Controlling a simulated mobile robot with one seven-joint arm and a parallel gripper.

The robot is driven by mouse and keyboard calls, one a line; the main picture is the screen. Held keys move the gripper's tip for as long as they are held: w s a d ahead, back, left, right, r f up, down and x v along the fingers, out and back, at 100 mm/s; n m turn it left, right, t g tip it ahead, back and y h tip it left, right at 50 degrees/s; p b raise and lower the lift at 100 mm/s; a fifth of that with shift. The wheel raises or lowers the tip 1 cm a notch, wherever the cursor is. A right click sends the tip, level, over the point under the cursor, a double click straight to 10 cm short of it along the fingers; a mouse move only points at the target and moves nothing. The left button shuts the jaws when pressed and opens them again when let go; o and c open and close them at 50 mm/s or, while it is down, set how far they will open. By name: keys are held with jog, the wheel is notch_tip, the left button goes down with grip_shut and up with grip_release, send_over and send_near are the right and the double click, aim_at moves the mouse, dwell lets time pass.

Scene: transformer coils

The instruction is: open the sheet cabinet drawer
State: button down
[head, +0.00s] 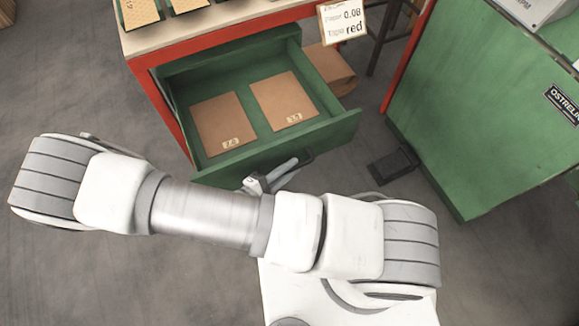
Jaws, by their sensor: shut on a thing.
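The sheet cabinet (215,32) is red with a pale top, at the upper middle of the head view. Its green drawer (335,127) stands pulled out towards me. Two brown sheets lie flat inside, a left one (222,115) and a right one (283,97), each with a small label. The dark drawer handle (302,161) is on the drawer's front face. My gripper (285,172) is at the handle and shut on it. My arm hides part of the gripper, so the fingertips show only partly.
A green machine (490,110) stands to the right, with a dark pedal (392,166) on the floor beside it. A brown box (329,70) lies behind the drawer's right side. A sign (343,22) hangs at the cabinet's corner. Grey floor is clear to the left.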

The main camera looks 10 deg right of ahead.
jog(key=shift+s, duration=0.1)
dwell(0.3)
jog(key=c, duration=0.9)
grip_release()
jog(key=p+v, duration=0.3)
jog(key=v, duration=1.4)
jog(key=shift+s+a+r, duration=0.1)
jog(key=shift+s+a, duration=0.05)
